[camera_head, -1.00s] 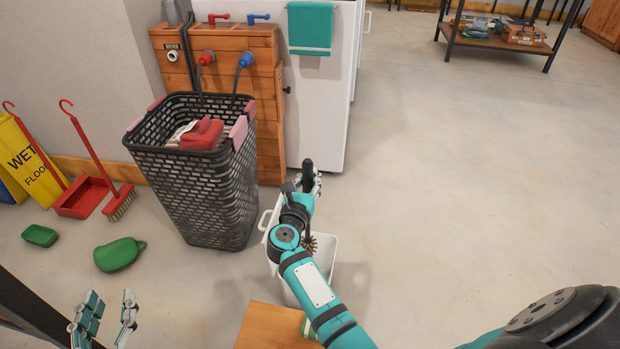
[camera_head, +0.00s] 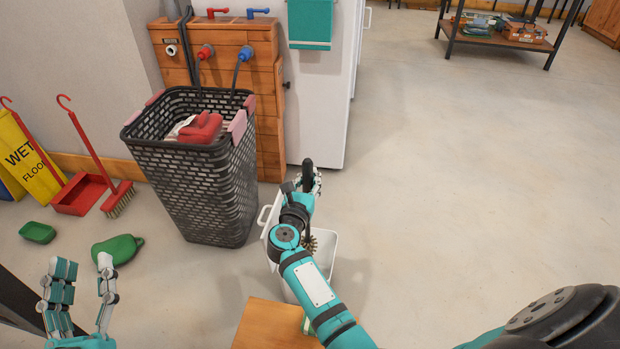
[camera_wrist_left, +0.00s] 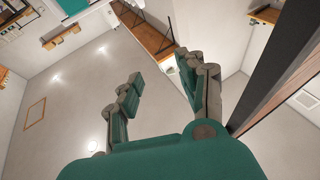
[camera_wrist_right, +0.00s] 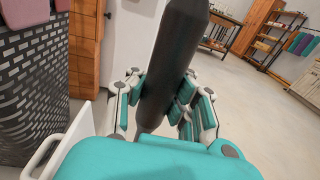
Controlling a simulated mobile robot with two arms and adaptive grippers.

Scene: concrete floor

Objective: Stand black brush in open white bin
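The black brush (camera_head: 307,176) is in my right gripper (camera_head: 312,188), with its handle up and its round brown bristle head (camera_head: 310,243) low by the bin. In the right wrist view the right gripper (camera_wrist_right: 160,108) is shut around the thick black handle (camera_wrist_right: 172,60). The white bin (camera_head: 325,252) stands on the floor below, its open top partly hidden by my right arm. I cannot tell whether the bristle head is inside the bin or above it. My left gripper (camera_head: 82,290) is open and empty at the lower left; it also shows open in the left wrist view (camera_wrist_left: 158,95).
A dark laundry basket (camera_head: 200,190) with red cloth stands left of the bin. A wooden top (camera_head: 275,325) is at the near edge. Green items (camera_head: 118,248), a red dustpan (camera_head: 80,193) and a wet-floor sign (camera_head: 25,160) are at left. Floor at right is clear.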

